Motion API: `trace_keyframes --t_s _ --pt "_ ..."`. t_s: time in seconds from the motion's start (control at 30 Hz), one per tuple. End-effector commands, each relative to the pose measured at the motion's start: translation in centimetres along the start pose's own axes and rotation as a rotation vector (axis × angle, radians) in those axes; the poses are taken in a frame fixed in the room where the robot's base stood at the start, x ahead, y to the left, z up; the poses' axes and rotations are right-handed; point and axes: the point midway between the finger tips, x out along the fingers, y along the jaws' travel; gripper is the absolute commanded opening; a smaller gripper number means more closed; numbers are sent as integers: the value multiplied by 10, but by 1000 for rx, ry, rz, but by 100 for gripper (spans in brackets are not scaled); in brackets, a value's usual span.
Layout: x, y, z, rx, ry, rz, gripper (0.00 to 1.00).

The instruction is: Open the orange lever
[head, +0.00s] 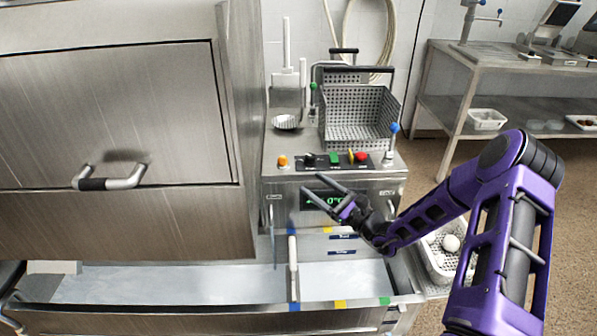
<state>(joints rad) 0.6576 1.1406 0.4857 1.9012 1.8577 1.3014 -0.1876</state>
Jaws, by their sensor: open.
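A small orange knob (282,161) stands upright at the left end of the top ledge of the steel fryer unit (300,180). A yellow-orange piece (350,157) shows farther right on the same ledge, between a green and a red control; I cannot tell which of the two is the orange lever. My gripper (311,185) is open and empty. Its two dark fingers point up and left, in front of the fryer's digital display, below and to the right of the orange knob. The fingers cover part of the display.
A perforated basket (358,115) sits on the fryer behind the controls. A blue-topped lever (392,140) stands at the right end. A large steel hood (110,130) fills the left. An open basin (150,285) lies below. A steel table (500,70) stands at the right.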

Motion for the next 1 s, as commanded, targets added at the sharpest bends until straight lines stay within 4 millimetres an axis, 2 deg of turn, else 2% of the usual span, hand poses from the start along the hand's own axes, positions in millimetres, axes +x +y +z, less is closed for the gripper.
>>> trace_keyframes --t_s 0.1,0.3,1.0 --pt "-23 0 0 1 1 -2 66" --pt "-44 0 0 0 2 0 66" --pt "-48 0 0 0 1 1 66"
